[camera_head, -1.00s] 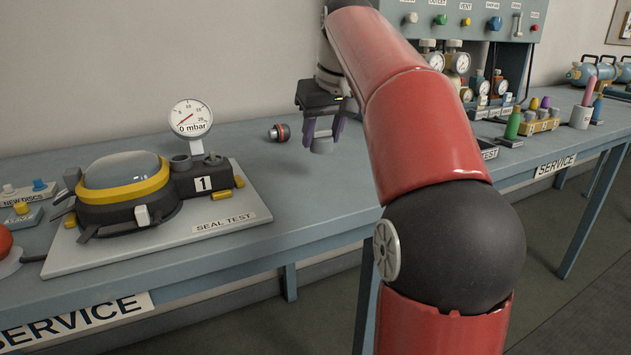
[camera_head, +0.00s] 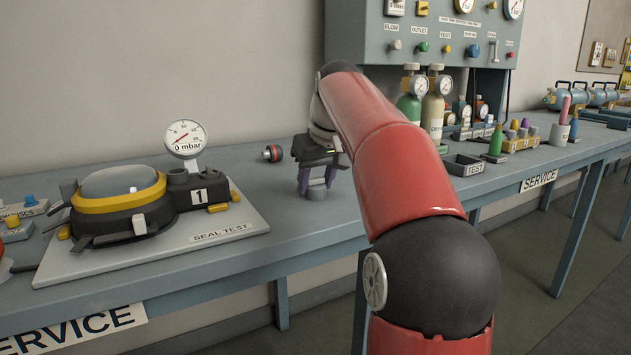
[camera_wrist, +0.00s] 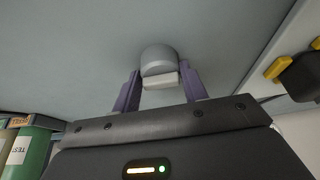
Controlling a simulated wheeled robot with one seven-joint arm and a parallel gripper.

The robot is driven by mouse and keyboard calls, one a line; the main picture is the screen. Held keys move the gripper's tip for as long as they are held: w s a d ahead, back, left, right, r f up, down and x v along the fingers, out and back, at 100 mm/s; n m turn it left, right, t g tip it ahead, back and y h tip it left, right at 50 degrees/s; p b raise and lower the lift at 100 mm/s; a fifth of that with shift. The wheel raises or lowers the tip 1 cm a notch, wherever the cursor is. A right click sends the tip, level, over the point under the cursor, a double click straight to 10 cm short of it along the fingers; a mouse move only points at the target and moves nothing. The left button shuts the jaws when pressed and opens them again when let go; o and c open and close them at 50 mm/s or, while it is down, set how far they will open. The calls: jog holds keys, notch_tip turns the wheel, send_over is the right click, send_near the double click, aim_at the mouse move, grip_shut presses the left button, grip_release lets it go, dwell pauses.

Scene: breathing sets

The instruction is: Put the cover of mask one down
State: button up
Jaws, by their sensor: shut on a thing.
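My gripper (camera_head: 317,184) points down over the bench, right of the seal test board, and is shut on a small grey cover (camera_head: 317,193). In the wrist view the cover (camera_wrist: 158,62) sits between the two purple fingers (camera_wrist: 160,88), with a pale block part toward the gripper. The cover is at or just above the bench top; I cannot tell if it touches. Mask one (camera_head: 120,200), marked 1, has a clear dome and a yellow ring, and sits on the seal test board (camera_head: 200,246).
A small red and black cylinder (camera_head: 272,153) lies on the bench behind and left of my gripper. The bench (camera_head: 290,222) is clear around the cover. Gas bottles (camera_head: 432,106) and a test tray (camera_head: 466,165) stand to the right.

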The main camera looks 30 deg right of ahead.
jog(key=o, duration=1)
jog(key=shift+c, duration=0.2)
jog(key=shift+s+r+p, duration=0.15)
jog(key=shift+r+p, duration=0.2)
jog(key=shift+r, duration=0.2)
jog(key=p+v, duration=0.3)
jog(key=v, duration=0.8)
jog(key=shift+r, duration=0.1)
